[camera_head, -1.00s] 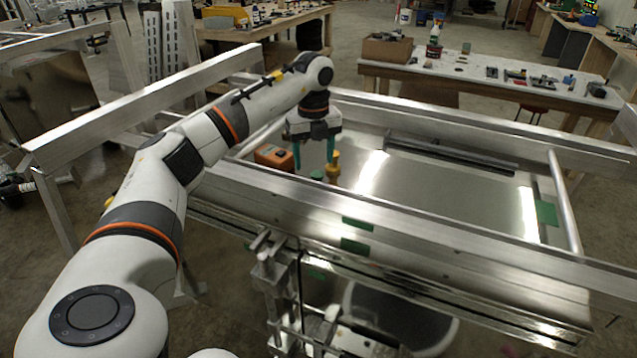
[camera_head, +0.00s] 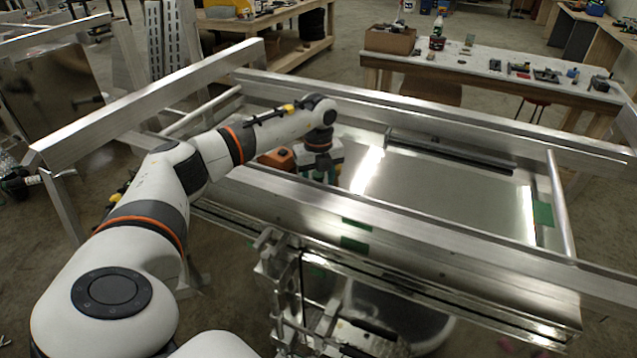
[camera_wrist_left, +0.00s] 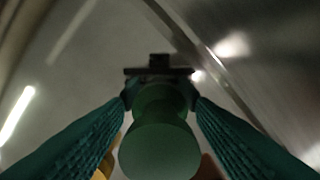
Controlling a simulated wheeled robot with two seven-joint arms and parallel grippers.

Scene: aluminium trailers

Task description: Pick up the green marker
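The green marker (camera_wrist_left: 160,148) stands between the two green fingers of my left gripper (camera_wrist_left: 160,92) in the left wrist view, seen end-on from above. In the head view my left gripper (camera_head: 319,178) is low inside the trailer frame, over its metal floor, and hides most of the marker. The fingers are apart, one on each side of the marker; whether they touch it is hard to see. My right gripper is in neither view.
An orange box (camera_head: 277,158) stands just left of my left gripper. A yellow thing (camera_wrist_left: 104,166) shows partly behind a finger in the wrist view. The near trailer rail (camera_head: 400,222) runs in front.

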